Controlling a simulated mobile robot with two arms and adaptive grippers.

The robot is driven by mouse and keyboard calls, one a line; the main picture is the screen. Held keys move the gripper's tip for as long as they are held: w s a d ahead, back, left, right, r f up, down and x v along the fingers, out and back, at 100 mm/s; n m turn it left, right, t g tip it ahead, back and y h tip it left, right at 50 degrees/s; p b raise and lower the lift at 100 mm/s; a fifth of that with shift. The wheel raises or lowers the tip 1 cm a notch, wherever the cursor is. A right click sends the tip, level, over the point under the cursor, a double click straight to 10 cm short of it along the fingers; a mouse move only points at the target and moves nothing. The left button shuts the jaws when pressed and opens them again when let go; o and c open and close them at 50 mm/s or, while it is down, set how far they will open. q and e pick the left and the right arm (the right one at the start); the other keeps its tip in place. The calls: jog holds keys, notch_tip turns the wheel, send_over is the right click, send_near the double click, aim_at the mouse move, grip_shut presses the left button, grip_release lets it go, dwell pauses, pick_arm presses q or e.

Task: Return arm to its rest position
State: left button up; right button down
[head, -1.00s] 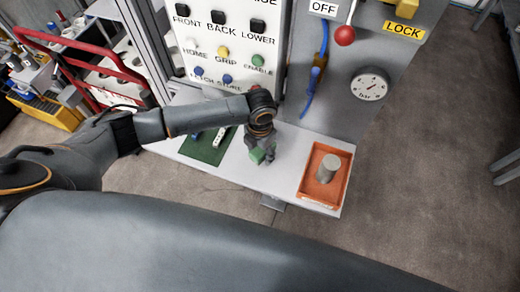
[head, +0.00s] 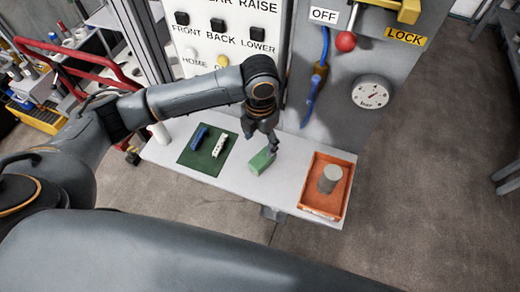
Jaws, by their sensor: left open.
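My left arm comes in from the left and reaches across in front of the button panel. My left gripper (head: 262,136) points down above the white shelf (head: 215,190). It is open and holds nothing. A green block (head: 262,161) lies on the shelf just below the fingertips, apart from them as far as I can tell. My right gripper does not show.
A dark green mat (head: 190,159) bears a blue piece (head: 199,136) and a white piece (head: 219,144). An orange tray (head: 313,196) holds a grey cylinder (head: 329,178). Behind stand the button panel (head: 229,25), a pressure gauge (head: 370,92) and a red-knobbed lever (head: 345,41).

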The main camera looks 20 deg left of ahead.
pick_arm(q)
jog(key=shift+r, duration=0.5)
